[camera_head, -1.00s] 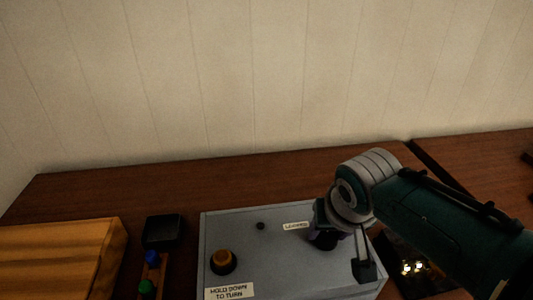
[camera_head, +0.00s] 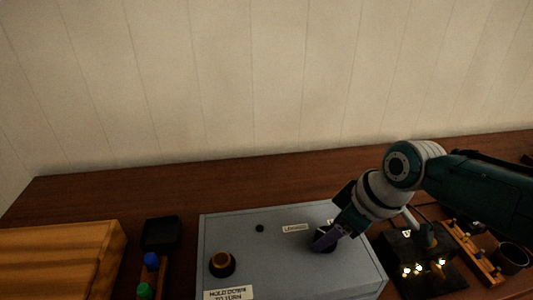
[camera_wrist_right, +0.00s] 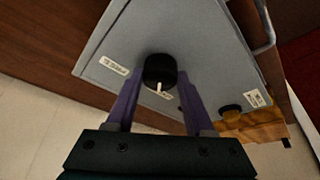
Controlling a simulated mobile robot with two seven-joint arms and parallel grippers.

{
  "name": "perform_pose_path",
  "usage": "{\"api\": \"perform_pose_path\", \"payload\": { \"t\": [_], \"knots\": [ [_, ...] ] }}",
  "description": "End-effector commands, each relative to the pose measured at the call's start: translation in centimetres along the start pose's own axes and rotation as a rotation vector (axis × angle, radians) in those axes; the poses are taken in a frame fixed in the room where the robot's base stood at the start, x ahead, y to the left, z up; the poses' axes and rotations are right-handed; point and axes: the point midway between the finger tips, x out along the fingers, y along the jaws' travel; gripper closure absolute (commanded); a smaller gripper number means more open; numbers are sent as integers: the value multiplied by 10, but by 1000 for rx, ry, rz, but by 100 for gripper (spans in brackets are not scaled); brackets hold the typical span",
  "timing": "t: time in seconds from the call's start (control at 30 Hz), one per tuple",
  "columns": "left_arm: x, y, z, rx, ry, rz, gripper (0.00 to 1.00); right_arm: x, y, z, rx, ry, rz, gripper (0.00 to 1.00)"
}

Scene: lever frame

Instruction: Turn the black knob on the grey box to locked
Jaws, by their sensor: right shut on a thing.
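The grey box (camera_head: 270,255) stands on the brown table, and its top also shows in the right wrist view (camera_wrist_right: 205,45). The black knob (camera_wrist_right: 160,69) sits on it, with a white pointer mark facing the lower label (camera_wrist_right: 166,95). A second label (camera_wrist_right: 114,66) lies to its left; the wording is too small to read surely. My right gripper (camera_head: 323,240) is shut on the knob, its purple fingers on both sides, and leans to the right. In the head view it mostly hides the knob. My left gripper is not in view.
An amber-topped black button (camera_head: 222,264) is on the box, with a "hold down to turn" label (camera_head: 229,294) in front. A wooden box (camera_head: 60,260) and a rack with blue and green pieces (camera_head: 148,275) stand left. A dark board with lights (camera_head: 425,265) is right.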

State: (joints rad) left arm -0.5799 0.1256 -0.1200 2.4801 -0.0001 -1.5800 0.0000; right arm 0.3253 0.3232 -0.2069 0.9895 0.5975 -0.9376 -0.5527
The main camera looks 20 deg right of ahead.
Motion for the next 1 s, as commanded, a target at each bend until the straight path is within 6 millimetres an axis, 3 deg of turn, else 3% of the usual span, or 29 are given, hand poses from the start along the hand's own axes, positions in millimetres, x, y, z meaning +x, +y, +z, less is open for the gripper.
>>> {"api": "perform_pose_path", "payload": {
  "t": [0.33, 0.8, 0.83, 1.0],
  "knots": [
    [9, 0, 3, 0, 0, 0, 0, 1, 1, 1, -103, -2, -40, 100],
    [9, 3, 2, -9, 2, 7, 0, 1, 1, 1, -114, -3, -44, 100],
    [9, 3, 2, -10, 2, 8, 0, 1, 1, 1, -114, -3, -44, 44],
    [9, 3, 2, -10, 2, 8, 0, 0, 1, 1, -113, -2, -45, 24]
  ]
}}
